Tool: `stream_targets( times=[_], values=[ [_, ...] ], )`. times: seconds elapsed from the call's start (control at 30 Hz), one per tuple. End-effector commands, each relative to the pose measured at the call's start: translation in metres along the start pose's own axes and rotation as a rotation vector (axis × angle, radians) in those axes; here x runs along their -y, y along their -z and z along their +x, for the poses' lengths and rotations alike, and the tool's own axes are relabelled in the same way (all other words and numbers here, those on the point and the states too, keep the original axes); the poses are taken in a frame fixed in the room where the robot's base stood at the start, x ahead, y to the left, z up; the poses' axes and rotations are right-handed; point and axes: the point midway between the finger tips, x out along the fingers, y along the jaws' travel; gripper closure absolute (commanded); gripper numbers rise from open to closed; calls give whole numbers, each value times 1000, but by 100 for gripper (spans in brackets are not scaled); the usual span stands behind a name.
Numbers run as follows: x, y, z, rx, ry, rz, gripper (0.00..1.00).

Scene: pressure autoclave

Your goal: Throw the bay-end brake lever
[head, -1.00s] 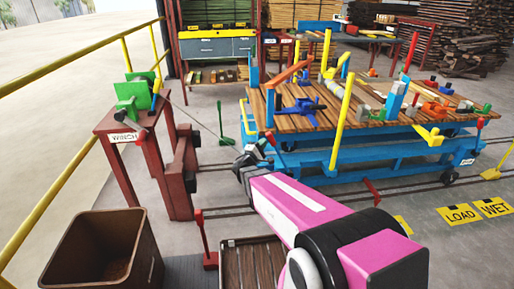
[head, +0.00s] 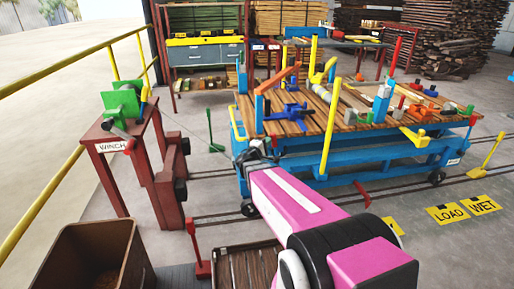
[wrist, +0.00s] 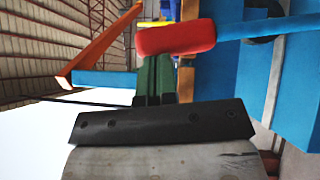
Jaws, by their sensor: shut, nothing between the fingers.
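A lever with a red grip (wrist: 175,37) and a blue shaft (wrist: 265,28) crosses the top of the wrist view. It appears to belong to the blue trolley (head: 340,168), at its near left end. My gripper (head: 256,148) is at that end of the trolley in the head view. In the wrist view my gripper (wrist: 154,62) has its dark green fingers together, with nothing between them. The fingertips are right by the red grip; I cannot tell whether they touch it. In the head view the lever is small and mostly lost behind my gripper.
The trolley's wooden deck (head: 315,118) carries clamps and posts, including a tall yellow post (head: 328,130). A red winch stand (head: 105,165) is at left. A red floor lever (head: 198,248) and a brown bin (head: 98,258) stand in front.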

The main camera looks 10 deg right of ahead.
Motion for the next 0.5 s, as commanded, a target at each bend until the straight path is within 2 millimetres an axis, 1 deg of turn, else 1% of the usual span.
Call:
stream_targets(
  times=[0.03,0.2,0.4,0.5],
  values=[
    [-4,-13,10,4,31,33,100],
    [-4,-44,42,4,144,146,100],
    [4,-76,76,3,265,267,100],
    [9,-88,89,1,313,316,100]
  ],
)
